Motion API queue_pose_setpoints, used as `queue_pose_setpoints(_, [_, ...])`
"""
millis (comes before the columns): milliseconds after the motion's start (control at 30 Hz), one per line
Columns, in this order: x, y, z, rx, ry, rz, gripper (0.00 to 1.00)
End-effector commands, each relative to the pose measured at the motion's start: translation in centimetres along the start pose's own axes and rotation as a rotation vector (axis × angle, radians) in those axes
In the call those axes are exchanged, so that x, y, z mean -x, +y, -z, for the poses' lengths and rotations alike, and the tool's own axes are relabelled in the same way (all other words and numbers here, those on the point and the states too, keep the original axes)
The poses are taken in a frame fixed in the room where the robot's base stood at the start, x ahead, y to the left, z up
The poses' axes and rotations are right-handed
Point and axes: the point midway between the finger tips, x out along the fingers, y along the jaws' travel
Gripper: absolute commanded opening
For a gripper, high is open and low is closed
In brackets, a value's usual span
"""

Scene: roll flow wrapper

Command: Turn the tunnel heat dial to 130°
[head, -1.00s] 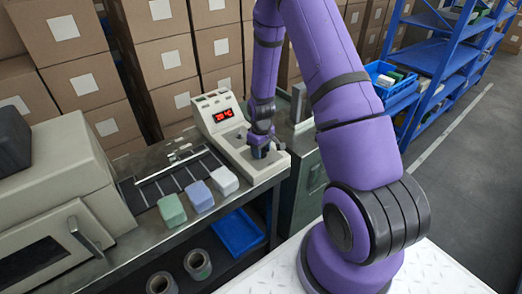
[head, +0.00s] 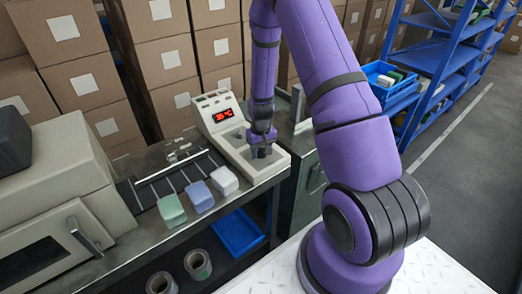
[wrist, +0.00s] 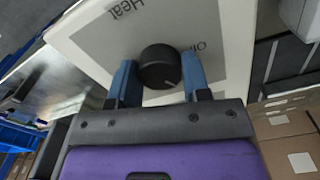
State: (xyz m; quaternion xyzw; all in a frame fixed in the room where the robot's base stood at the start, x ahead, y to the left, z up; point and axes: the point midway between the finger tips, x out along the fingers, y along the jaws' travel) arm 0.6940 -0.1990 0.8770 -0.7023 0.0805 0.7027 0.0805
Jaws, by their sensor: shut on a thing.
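The round black heat dial (wrist: 160,66) sits on the light control panel (wrist: 95,35) in the wrist view, with a pale pointer mark at its lower right edge. The word "Heat" shows upside down on the panel, and another label is partly hidden by a finger. My gripper (wrist: 159,76) has its two blue fingers on either side of the dial and is shut on it. In the head view my gripper (head: 262,142) is down on the control box (head: 227,150) and hides the dial.
Green (head: 171,210), blue (head: 199,196) and white (head: 225,180) packs lie on the bench left of the box. A beige machine (head: 55,185) stands further left. Stacked cartons (head: 165,60) close off the back. A blue rack (head: 430,60) stands at the right.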

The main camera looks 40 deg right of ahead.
Motion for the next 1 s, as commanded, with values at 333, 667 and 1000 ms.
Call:
queue_pose_setpoints(333, [0.0,0.0,0.1,0.000,0.002,0.000,0.57])
queue_pose_setpoints(667, [0.1,0.0,0.0,0.001,0.001,0.000,0.69])
queue_pose_setpoints(1000, [3.8,0.0,0.1,0.000,0.005,0.000,0.69])
